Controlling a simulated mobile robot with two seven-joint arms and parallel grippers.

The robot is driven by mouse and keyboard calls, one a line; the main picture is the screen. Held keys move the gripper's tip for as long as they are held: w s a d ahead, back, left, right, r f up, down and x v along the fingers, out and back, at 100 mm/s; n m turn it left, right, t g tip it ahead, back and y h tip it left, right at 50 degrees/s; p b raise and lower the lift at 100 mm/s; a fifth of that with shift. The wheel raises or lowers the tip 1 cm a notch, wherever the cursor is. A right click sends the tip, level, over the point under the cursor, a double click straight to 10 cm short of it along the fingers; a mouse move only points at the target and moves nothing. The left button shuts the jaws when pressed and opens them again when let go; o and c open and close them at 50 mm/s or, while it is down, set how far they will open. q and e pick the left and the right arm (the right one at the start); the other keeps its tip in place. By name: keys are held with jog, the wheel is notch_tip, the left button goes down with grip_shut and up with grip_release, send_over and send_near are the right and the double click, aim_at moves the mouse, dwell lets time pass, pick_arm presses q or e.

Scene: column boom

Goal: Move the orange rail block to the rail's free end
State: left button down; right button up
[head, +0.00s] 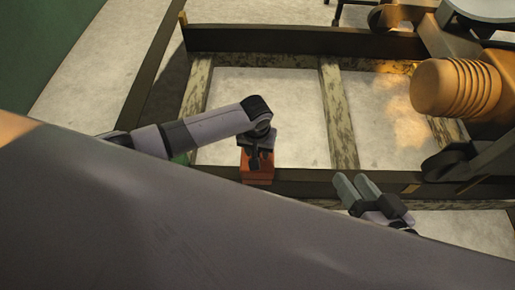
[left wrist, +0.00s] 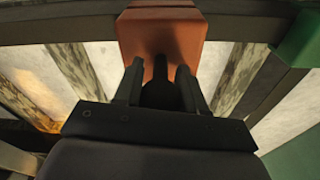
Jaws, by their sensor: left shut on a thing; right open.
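The orange rail block (head: 257,174) sits on the near dark rail (head: 310,182), left of the picture's middle. My left gripper (head: 259,158) is over the block and shut on its dark upright handle. In the left wrist view the block (left wrist: 165,38) shows at the top, with the dark handle between the two fingers (left wrist: 155,82) of my left gripper. The rail also crosses the top of that view (left wrist: 70,25). My right gripper (head: 362,187) is open and empty at the rail, well right of the block.
A yellow mark (head: 410,188) is on the rail further right. A ribbed orange cylinder (head: 455,88) stands behind at right.

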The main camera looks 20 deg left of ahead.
pick_arm(q)
jog(key=shift+w+f+b, duration=0.1)
jog(key=shift+f+b, duration=0.85)
jog(key=shift+f, duration=0.9)
pick_arm(e)
jog(key=shift+f, duration=0.95)
pick_arm(q)
jog(key=c, duration=0.6)
grip_release()
jog(key=shift+o, duration=0.2)
jog(key=shift+f, duration=0.15)
jog(key=r, duration=0.1)
jog(key=p, duration=0.1)
jog(key=r, duration=0.1)
jog(key=shift+s+r+p, duration=0.25)
jog(key=shift+r+p, duration=0.1)
jog(key=shift+p, duration=0.05)
notch_tip(320, 180, up, 4)
jog(key=shift+s+f+p, duration=0.15)
jog(key=shift+f+p, duration=0.05)
jog(key=shift+p, duration=0.85)
jog(key=shift+s+r, duration=0.1)
jog(key=shift+r, duration=0.45)
pick_arm(e)
jog(key=d, duration=0.1)
jog(key=d+h, duration=0.2)
jog(key=shift+s+r+n, duration=0.3)
jog(key=shift+s+r, duration=0.1)
jog(key=shift+r, duration=0.1)
